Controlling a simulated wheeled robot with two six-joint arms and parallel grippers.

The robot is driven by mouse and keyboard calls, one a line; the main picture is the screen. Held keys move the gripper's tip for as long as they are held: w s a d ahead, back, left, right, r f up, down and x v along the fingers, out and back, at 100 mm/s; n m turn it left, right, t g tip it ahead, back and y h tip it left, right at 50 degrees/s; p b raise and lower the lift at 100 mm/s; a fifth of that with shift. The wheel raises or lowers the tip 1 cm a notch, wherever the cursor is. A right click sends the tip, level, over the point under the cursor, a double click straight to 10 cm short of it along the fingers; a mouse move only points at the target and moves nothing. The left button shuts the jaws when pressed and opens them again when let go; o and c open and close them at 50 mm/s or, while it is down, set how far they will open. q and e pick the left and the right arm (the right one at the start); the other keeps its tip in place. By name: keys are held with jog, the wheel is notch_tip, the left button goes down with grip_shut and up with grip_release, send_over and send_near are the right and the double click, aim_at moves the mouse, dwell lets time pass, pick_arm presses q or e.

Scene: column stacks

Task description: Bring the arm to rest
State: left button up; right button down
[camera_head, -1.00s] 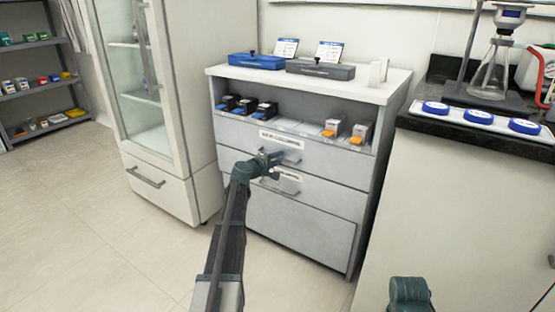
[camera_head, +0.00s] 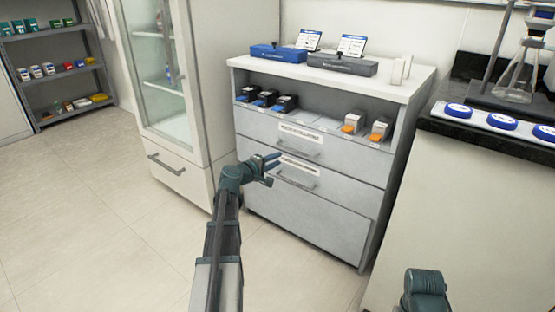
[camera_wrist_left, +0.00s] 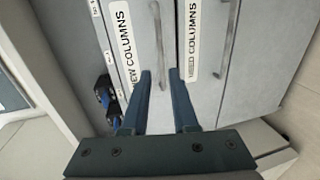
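My left arm reaches in from the bottom of the head view. Its left gripper (camera_head: 275,164) is in front of the grey drawer cabinet (camera_head: 305,219). The two fingers are apart with nothing between them, as the left wrist view (camera_wrist_left: 159,76) also shows. In that view the fingertips point at the "new columns" drawer (camera_wrist_left: 145,40) and the "used columns" drawer (camera_wrist_left: 202,75). Both drawers look shut. I see no contact with the handles. A teal part of my right arm shows at the lower right of the head view, but its gripper is out of sight.
Black-and-blue boxes (camera_head: 267,98) and orange-fronted boxes (camera_head: 353,122) sit in the cabinet's open shelf. A blue case (camera_head: 278,53) and a grey case (camera_head: 342,64) lie on top. A glass-door cabinet (camera_head: 160,85) stands left, a counter (camera_head: 480,220) right. Floor (camera_head: 90,220) is clear at left.

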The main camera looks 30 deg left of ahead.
pick_arm(q)
jog(key=shift+d, duration=0.1)
dwell(0.3)
jog(key=s+d+f+m+g+h+p, duration=0.1)
jog(key=s+d+f+m+g+h, duration=0.2)
jog(key=d, duration=0.8)
jog(key=s+d+f+m+g+p, duration=0.1)
jog(key=s+d+f+m+g, duration=0.3)
jog(key=d, duration=0.7)
jog(key=s+d+f+m+g+h+p, duration=0.15)
jog(key=d+m, duration=0.35)
jog(key=d, duration=0.6)
jog(key=s+d+f+m+g+y+p, duration=0.1)
jog(key=s+d+m+g+y+p, duration=0.25)
jog(key=s, duration=0.65)
jog(key=s+d+m+g+y+p, duration=0.1)
jog(key=s+d+m+g+y, duration=0.25)
jog(key=s+d+m, duration=0.55)
notch_tip(320, 180, up, 37)
jog(key=s+a+n+p, duration=0.1)
jog(key=a+n+p, duration=0.1)
jog(key=p, duration=3.5)
jog(key=shift+a+n, duration=0.15)
jog(key=shift+n, duration=0.7)
jog(key=shift+s+f, duration=0.1)
